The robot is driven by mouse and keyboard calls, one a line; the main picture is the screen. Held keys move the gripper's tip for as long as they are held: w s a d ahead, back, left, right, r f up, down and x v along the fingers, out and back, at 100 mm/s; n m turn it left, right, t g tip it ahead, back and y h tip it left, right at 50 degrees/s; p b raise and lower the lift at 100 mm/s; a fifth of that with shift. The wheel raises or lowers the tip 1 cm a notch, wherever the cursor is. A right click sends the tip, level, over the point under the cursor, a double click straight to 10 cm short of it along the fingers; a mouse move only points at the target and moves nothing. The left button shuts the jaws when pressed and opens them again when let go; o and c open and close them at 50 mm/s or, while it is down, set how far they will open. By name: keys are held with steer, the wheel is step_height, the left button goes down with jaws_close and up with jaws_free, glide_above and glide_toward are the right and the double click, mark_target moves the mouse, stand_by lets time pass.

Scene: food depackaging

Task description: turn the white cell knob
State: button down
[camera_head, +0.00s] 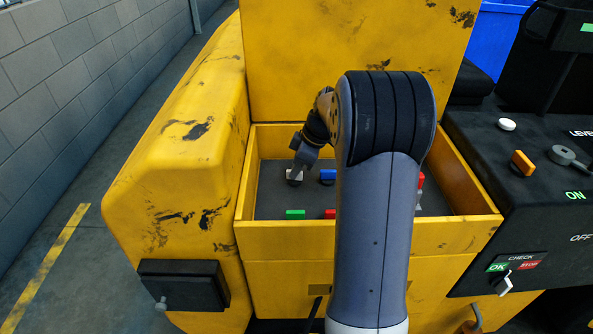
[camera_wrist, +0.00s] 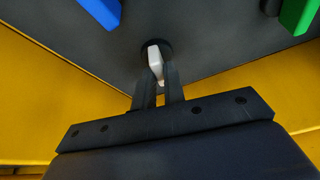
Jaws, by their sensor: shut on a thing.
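The white cell knob (camera_wrist: 155,62) stands on a dark round base in the wrist view, between the tips of my gripper (camera_wrist: 158,86). My gripper is shut on it, with a finger on either side. In the head view the white knob (camera_head: 294,174) shows at the left of the dark panel inside the yellow box. My gripper (camera_head: 297,167) reaches it from above and hides part of it. The exact angle of the knob is hard to tell.
A blue knob (camera_head: 327,176) and a green knob (camera_head: 295,214) sit near the white one. A red knob (camera_head: 330,214) is partly behind my arm. Yellow box walls (camera_head: 262,229) surround the panel. A black control console (camera_head: 530,220) stands at the right.

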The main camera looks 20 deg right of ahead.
steer(key=shift+w+n+g, duration=0.1)
steer(key=shift+n+g, duration=0.3)
steer(key=shift+n, duration=0.8)
steer(key=c, duration=1.5)
jaws_free()
steer(key=p+v, duration=0.1)
steer(key=v, duration=0.9)
steer(key=shift+d+r, duration=0.3)
steer(key=shift+d, duration=0.05)
steer(key=shift+f, duration=0.1)
